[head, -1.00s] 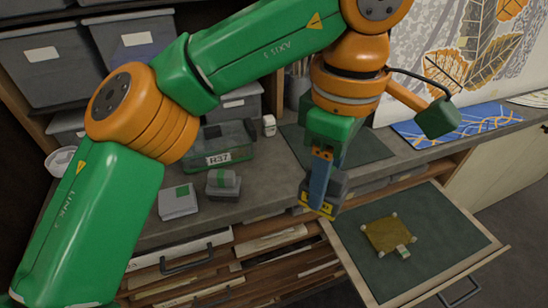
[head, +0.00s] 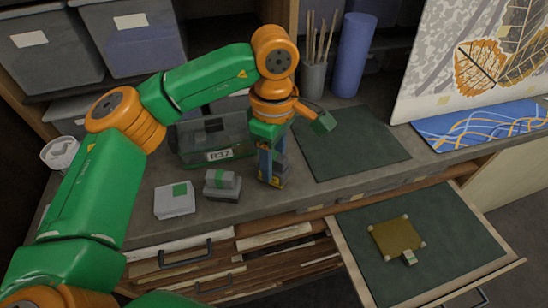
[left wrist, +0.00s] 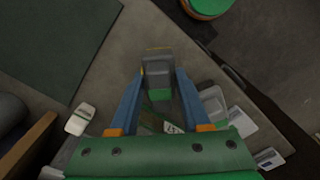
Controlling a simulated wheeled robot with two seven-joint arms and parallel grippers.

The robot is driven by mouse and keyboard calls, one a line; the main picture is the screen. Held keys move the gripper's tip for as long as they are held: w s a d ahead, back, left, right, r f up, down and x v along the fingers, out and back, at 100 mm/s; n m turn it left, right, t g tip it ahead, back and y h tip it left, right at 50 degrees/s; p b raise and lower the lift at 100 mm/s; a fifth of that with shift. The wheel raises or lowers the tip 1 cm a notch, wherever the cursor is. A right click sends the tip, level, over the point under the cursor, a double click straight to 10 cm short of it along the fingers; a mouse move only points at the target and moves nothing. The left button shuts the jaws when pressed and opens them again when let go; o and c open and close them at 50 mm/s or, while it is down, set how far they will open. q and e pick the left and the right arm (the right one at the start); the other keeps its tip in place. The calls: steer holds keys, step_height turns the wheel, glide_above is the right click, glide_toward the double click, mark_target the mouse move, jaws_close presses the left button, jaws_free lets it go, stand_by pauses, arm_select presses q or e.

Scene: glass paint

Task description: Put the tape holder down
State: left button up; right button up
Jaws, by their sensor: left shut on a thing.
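The tape holder (head: 280,166) is a small dark grey piece with yellow at its lower end. My left gripper (head: 268,180) is shut on it, pointing down near the desk's front edge. In the left wrist view the tape holder (left wrist: 158,66) sits between the two blue fingertips, grey with a green patch. The fingers hide part of it in the head view. I cannot tell whether it touches the grey desk (head: 290,196). My right gripper is not in view.
A clear green box (head: 219,155) marked H37, a grey block with a green band (head: 222,184) and a white stack (head: 174,200) stand to the left. A dark green mat (head: 350,140) lies right. An open drawer (head: 440,225) holds a yellow-brown sheet.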

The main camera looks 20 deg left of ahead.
arm_select(q)
steer(key=shift+s+f, duration=0.15)
steer(key=shift+f, duration=0.25)
steer(key=o, duration=0.8)
steer(key=shift+f+b, duration=0.1)
steer(key=shift+b, duration=0.2)
steer(key=shift+c, duration=0.2)
steer(key=o, duration=0.4)
steer(key=shift+o, duration=0.2)
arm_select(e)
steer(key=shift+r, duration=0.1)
